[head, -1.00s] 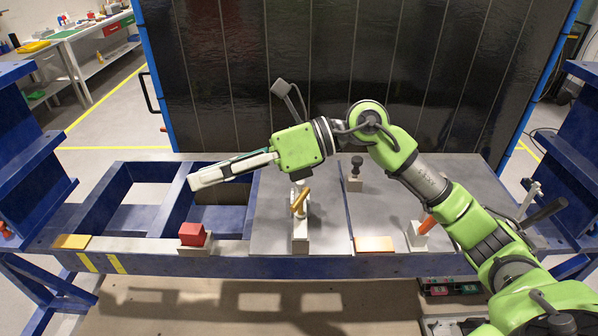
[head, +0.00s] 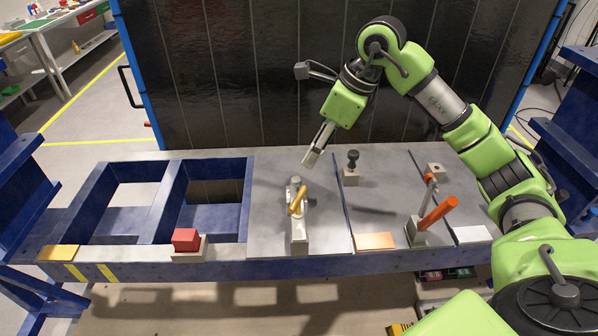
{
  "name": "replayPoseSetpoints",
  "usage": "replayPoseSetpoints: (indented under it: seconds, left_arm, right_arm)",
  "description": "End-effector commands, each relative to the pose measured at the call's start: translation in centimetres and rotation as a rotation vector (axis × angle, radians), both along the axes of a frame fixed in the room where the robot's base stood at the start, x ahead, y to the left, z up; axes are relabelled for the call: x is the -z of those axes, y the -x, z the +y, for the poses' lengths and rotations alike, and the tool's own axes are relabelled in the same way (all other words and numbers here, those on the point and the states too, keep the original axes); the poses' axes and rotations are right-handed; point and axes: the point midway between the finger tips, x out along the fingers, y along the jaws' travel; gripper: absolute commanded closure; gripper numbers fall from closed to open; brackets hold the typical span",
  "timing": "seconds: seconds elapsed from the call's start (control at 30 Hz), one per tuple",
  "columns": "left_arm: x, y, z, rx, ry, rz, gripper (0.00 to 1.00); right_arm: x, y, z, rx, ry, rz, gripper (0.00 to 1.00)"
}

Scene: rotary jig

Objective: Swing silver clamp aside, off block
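In the head view, a silver clamp-like fixture (head: 299,238) stands upright near the table's middle, with a gold bar (head: 297,203) lying tilted across its top. I cannot tell whether it presses on a block. A red block (head: 186,238) sits on a grey base (head: 188,254) to its left. Another grey clamp (head: 416,236) with an orange handle (head: 437,212) stands at the right. My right gripper (head: 311,160) points down, above and behind the gold bar, apart from it and holding nothing visible. Its finger gap is not clear. My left gripper is out of view.
A black-knobbed post (head: 352,168) stands close to the right of my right gripper. A copper-coloured plate (head: 375,241) and a yellow plate (head: 59,253) lie along the front edge. Blue-framed openings fill the left part of the table. A dark panel (head: 230,80) rises behind.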

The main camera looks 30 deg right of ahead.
Motion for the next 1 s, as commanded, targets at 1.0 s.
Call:
replayPoseSetpoints:
  seconds: [1.0]
  left_arm:
    - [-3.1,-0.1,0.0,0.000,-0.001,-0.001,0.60]
  right_arm:
    - [8.8,-2.7,2.5,-0.002,-0.001,-0.001,0.97]
